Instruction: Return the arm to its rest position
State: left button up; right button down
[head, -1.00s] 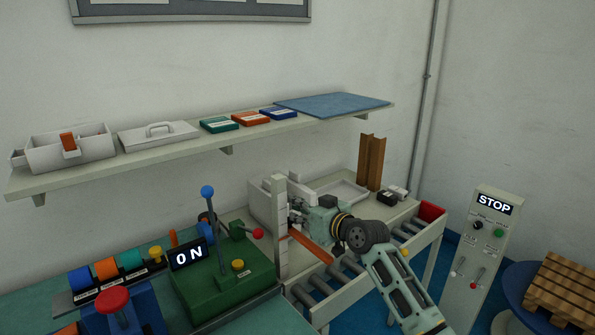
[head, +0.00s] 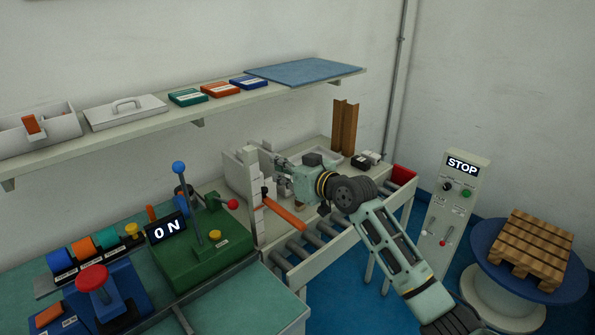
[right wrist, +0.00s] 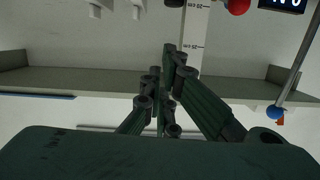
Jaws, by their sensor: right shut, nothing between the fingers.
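My right arm reaches in from the lower right in the head view. Its gripper (head: 277,160) is shut and empty, pointing left near the top of the white graduated post (head: 256,200). In the right wrist view the dark fingers (right wrist: 170,80) are close together with nothing between them, and the post's scale (right wrist: 194,35) shows behind them. I cannot tell the exact gap between the fingers and the post. My left gripper is not in view.
A long shelf (head: 220,105) runs along the wall above. A green machine (head: 205,255) with levers and an ON sign (head: 166,229) stands left of the post. An orange bar (head: 285,215) sticks out beside it. A roller conveyor (head: 315,240), STOP panel (head: 455,205) and pallet (head: 525,248) are to the right.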

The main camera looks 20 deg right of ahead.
jog(key=b+v, duration=0.1)
jog(key=v, duration=0.5)
jog(key=s+a+f+g+h, duration=0.1)
jog(key=s+a+f+g, duration=0.25)
jog(key=s+f, duration=0.5)
jog(key=s+a+f+g+h, duration=0.15)
jog(key=s+a+f, duration=0.35)
jog(key=f, duration=0.6)
jog(key=s+d+f+m+g+h, duration=0.1)
jog(key=s+f+g, duration=0.3)
jog(key=s, duration=1)
jog(key=s+d+f+m+g+h, duration=0.15)
jog(key=s+f, duration=0.45)
jog(key=s, duration=0.8)
notch_tip(320, 180, down, 24)
jog(key=n+g, duration=0.1)
jog(key=g, duration=0.1)
jog(key=s+d+f+g, duration=0.1)
jog(key=s+d+f, duration=0.2)
jog(key=s+f, duration=1.5)
jog(key=shift+s, duration=0.2)
